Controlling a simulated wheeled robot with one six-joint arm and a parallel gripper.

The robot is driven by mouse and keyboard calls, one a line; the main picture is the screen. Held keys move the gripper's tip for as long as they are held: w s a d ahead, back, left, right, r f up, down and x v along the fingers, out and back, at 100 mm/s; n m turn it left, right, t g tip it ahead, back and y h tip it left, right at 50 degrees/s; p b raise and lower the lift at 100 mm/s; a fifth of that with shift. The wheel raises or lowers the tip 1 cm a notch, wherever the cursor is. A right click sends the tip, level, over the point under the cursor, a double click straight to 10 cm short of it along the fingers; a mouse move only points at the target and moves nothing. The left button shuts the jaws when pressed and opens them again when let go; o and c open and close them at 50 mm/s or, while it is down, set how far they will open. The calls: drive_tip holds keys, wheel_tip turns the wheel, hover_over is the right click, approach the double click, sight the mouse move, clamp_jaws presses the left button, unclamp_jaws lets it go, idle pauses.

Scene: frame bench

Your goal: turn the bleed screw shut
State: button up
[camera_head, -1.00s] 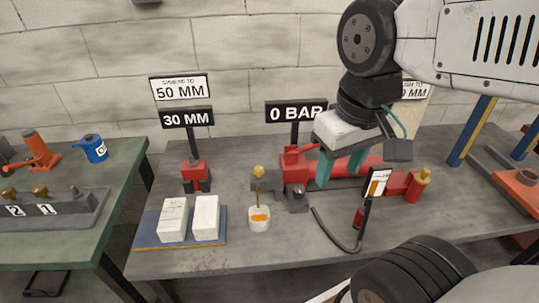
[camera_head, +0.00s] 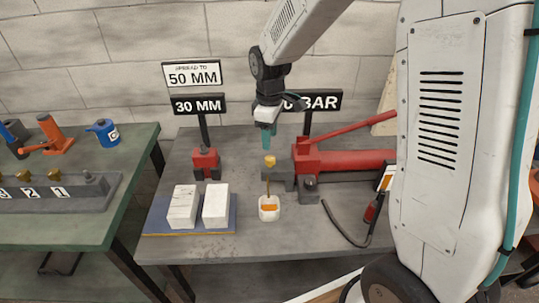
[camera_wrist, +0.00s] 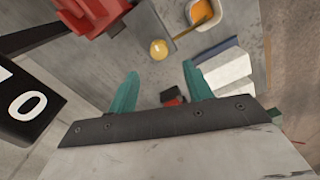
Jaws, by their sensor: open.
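The bleed screw appears to be the yellow knob (camera_head: 269,161) at the left end of the red hydraulic pump (camera_head: 345,161). A thin stem or tube runs down below it to a white cup (camera_head: 269,214) holding orange fluid. My gripper (camera_head: 267,138) is open and empty, pointing down just above the knob. In the wrist view the round knob (camera_wrist: 158,49) shows beyond and roughly between my two teal fingertips (camera_wrist: 160,72), apart from them. I cannot tell how far the screw is turned.
A small red spreader (camera_head: 205,163) stands left under signs reading 30 MM (camera_head: 198,105) and SPREAD TO 50 MM (camera_head: 192,75). The 0 BAR sign (camera_head: 322,101) is partly hidden by my gripper. White blocks (camera_head: 215,204) lie on a blue plate. A black hose (camera_head: 345,228) curves at the right.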

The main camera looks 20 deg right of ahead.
sight(269, 158)
wheel_tip(269, 158, down, 8)
idle(0.5)
drive_tip(key=shift+c, duration=0.3)
drive_tip(key=c, duration=0.9)
